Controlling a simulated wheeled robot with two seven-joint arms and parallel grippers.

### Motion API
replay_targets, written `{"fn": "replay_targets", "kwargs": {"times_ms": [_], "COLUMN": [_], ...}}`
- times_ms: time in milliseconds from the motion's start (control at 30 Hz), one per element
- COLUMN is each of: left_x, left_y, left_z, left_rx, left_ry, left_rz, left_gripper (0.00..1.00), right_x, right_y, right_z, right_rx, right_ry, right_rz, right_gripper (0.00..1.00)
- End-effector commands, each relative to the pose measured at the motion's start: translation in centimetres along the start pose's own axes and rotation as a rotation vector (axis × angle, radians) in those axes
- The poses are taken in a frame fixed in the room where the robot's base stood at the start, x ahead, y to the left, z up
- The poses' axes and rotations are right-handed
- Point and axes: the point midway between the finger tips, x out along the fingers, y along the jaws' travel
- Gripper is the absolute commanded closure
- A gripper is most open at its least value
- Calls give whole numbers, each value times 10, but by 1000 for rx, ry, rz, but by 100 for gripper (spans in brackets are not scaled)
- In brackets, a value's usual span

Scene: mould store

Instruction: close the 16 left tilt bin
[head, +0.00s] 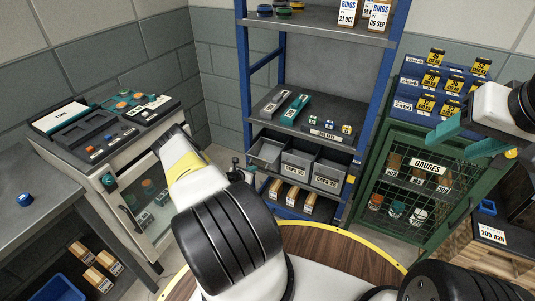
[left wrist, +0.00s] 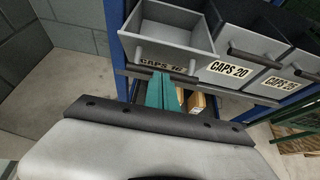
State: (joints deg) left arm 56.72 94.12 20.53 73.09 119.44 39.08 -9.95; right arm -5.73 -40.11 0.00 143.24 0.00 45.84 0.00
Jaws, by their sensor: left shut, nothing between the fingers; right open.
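The left tilt bin, labelled CAPS 16 (left wrist: 175,38), is a grey open-topped bin tipped out from the shelf unit, and its inside looks empty. It also shows in the head view (head: 265,152), leaning further out than its neighbours. A dark bar handle on pale posts (left wrist: 165,67) crosses its front and partly covers the label. My left gripper (left wrist: 161,84) is shut and empty, its teal fingertips just below the handle; I cannot tell if they touch. In the head view my left arm largely hides this gripper. My right gripper (head: 450,142) is open and empty, in front of the green cabinet.
Bins CAPS 20 (left wrist: 230,70) and CAPS 25 (left wrist: 280,85) sit right of it. Boxes (head: 291,197) stand on the shelf below. A green mesh GAUGES cabinet (head: 392,150) stands right, a grey console (head: 105,125) left. Bare floor (left wrist: 60,85) shows left of the shelf unit.

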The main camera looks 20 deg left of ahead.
Motion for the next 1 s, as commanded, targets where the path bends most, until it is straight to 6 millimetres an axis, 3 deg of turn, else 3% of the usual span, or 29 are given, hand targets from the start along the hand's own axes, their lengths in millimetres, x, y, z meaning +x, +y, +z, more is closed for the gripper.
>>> {"fn": "replay_targets", "kwargs": {"times_ms": [633, 1000], "left_x": [4, 14], "left_y": [0, 0], "left_z": [17, 40], "left_rx": [4, 4], "left_ry": [4, 279], "left_rz": [-1, -1], "left_gripper": [100, 100], "right_x": [0, 0], "right_y": [0, 0], "right_z": [0, 0], "right_rx": [0, 0], "right_ry": [0, 0], "right_rz": [0, 0], "right_gripper": [44, 44]}}
